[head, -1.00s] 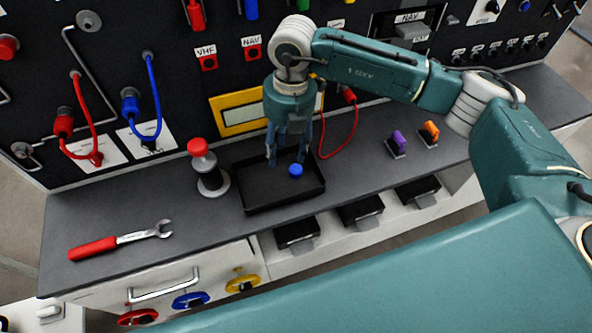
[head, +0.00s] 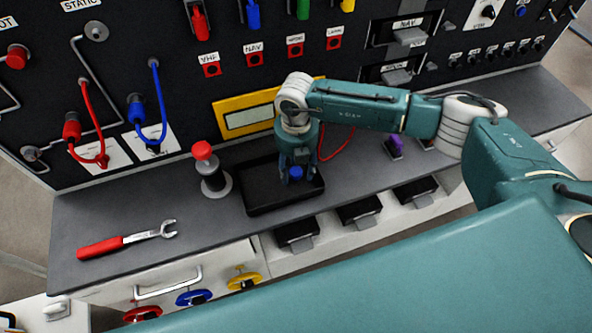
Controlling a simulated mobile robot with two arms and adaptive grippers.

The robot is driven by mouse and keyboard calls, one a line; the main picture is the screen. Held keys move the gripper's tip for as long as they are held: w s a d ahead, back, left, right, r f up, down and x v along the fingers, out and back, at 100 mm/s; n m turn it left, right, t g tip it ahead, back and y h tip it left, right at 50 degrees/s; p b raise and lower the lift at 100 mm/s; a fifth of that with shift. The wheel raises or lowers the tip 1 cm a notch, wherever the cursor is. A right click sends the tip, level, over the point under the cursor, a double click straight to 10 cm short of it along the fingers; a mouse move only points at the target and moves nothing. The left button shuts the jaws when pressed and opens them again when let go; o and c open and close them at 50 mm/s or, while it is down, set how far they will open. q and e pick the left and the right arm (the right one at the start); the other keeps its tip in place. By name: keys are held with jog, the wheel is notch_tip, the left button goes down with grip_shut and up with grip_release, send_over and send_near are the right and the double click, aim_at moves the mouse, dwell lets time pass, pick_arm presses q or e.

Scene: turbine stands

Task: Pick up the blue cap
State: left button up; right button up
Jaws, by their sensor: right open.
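The small blue cap (head: 296,172) lies in the black tray (head: 262,205) on the grey bench. My right gripper (head: 297,176) points down over the tray, with its fingers low around or just beside the cap. The fingers are open; whether they touch the cap cannot be told from this angle. The gripper covers part of the tray's right side. My left gripper is not in the view.
A red-topped plunger (head: 211,172) stands left of the tray. A red-handled wrench (head: 127,240) lies at the front left. A purple part (head: 394,145) is to the right. The panel with red and blue cables rises behind the bench (head: 330,200).

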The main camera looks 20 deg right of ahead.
aim_at(296, 170)
jog(key=c, duration=0.9)
jog(key=shift+r, duration=0.1)
notch_tip(296, 170, up, 20)
jog(key=b, duration=0.3)
jog(key=shift+b, duration=0.35)
jog(key=shift+o, duration=1.1)
grip_shut()
